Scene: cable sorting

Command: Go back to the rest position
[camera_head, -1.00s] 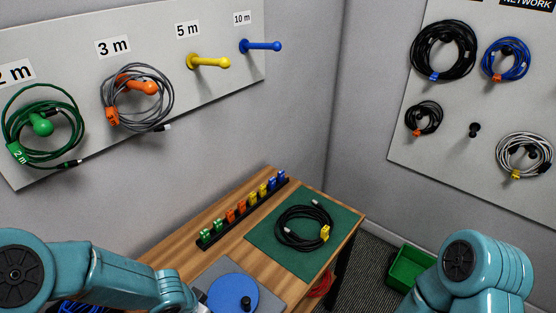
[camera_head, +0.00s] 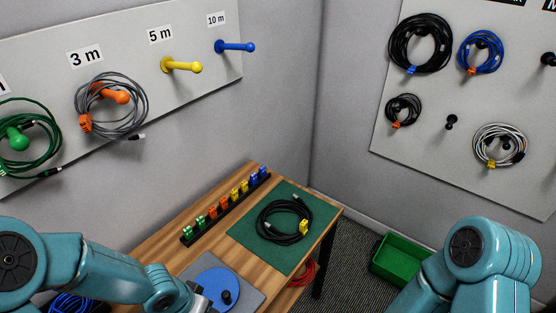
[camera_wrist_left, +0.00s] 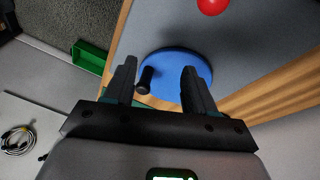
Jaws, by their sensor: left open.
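My left gripper (camera_wrist_left: 158,85) is open and empty in the left wrist view. Past its fingers show a blue disc (camera_wrist_left: 170,62) and a black knob (camera_wrist_left: 147,75). In the head view my left arm comes in at the bottom left, its gripper mostly cut off by the bottom edge beside the blue disc (camera_head: 212,285). My right arm shows at the lower right, with its gripper out of view. A coiled black cable (camera_head: 272,232) with a yellow tag (camera_head: 304,227) lies on the green mat (camera_head: 247,238), apart from both arms.
The wooden table (camera_head: 170,235) bears a rack of coloured clips (camera_head: 227,208). Cable coils hang on the left board (camera_head: 190,88) and right board (camera_head: 410,145). A green bin (camera_head: 401,260) stands on the floor. A red ball-like thing (camera_wrist_left: 212,5) shows in the wrist view.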

